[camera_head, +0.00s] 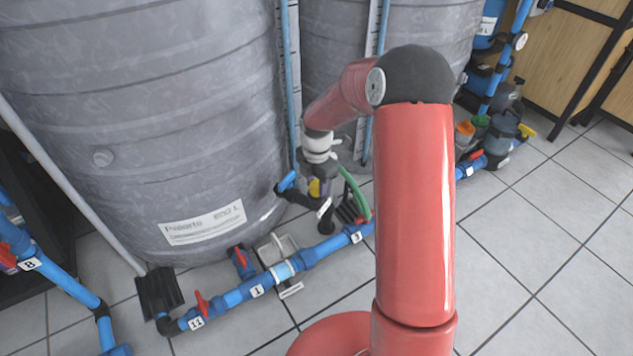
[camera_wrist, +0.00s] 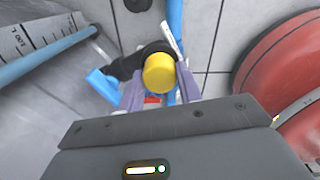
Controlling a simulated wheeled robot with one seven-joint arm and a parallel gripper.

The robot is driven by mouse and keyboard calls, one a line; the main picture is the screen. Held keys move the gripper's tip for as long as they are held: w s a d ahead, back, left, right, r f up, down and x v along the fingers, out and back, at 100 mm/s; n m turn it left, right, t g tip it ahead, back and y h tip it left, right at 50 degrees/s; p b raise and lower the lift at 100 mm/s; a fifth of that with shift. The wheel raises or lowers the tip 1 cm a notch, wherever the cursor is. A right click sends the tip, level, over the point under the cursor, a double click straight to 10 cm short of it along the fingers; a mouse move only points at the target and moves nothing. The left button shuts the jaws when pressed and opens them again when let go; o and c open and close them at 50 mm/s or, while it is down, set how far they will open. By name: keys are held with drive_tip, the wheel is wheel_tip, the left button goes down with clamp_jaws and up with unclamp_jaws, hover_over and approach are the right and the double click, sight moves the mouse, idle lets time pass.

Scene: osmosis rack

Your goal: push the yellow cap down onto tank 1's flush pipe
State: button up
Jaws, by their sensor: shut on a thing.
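The yellow cap (camera_wrist: 159,73) sits between the two purple-grey fingers of my gripper (camera_wrist: 160,84) in the wrist view. My gripper is shut on it. In the head view a small yellow patch of the cap (camera_head: 314,188) shows under my wrist, beside the large grey tank (camera_head: 130,110) at left. A black pipe fitting (camera_head: 293,196) with a blue lever is right by the gripper; the black fitting also shows behind the cap in the wrist view (camera_wrist: 130,65). The cap hides the pipe end beneath it, so I cannot tell how far it is seated.
Blue pipes (camera_head: 235,297) with red valve levers and number tags run along the floor in front of the tank. A second grey tank (camera_head: 340,40) stands behind my arm. Orange- and green-topped bottles (camera_head: 465,130) stand at right. The tiled floor (camera_head: 540,240) at right is clear.

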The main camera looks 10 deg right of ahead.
drive_tip(key=o, duration=1)
drive_tip(key=shift+r, duration=0.1)
wheel_tip(320, 180, up, 7)
drive_tip(key=shift+p, duration=0.8)
drive_tip(key=shift+r, duration=0.3)
